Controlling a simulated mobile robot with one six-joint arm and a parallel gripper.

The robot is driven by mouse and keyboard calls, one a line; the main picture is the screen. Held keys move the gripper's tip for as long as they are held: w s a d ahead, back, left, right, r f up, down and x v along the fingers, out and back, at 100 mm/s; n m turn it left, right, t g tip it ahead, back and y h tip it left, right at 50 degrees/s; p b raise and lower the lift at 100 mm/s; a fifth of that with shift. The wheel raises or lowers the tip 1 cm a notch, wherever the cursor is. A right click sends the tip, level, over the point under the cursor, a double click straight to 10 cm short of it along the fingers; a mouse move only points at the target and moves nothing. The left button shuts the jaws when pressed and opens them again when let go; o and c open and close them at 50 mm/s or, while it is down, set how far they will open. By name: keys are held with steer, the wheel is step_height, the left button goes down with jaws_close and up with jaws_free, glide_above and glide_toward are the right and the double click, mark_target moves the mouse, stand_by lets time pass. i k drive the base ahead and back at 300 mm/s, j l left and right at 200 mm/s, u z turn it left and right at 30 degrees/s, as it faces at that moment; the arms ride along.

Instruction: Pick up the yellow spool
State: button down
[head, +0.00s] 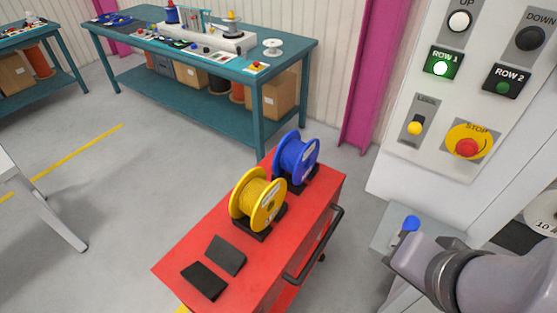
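The yellow spool (258,201) stands upright in a black cradle on top of the red cart (197,245). A blue spool (297,156) stands in another black cradle just behind it, to the right. My arm comes in from the lower right, well apart from the yellow spool.
Two dark pads (205,280) lie on the cart's near end. A black handle (318,245) runs along its right side. A control panel (470,70) with buttons rises at the right. A teal workbench (130,42) stands behind. The floor left of the cart is clear.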

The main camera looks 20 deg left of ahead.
mark_target(255, 197)
steer(key=i+u, duration=0.1)
steer(key=u, duration=0.35)
steer(key=i+j+u, duration=0.1)
steer(key=u, duration=0.3)
steer(key=i+u, duration=0.1)
steer(key=u, duration=0.35)
steer(key=i+u, duration=0.1)
steer(key=u, duration=0.35)
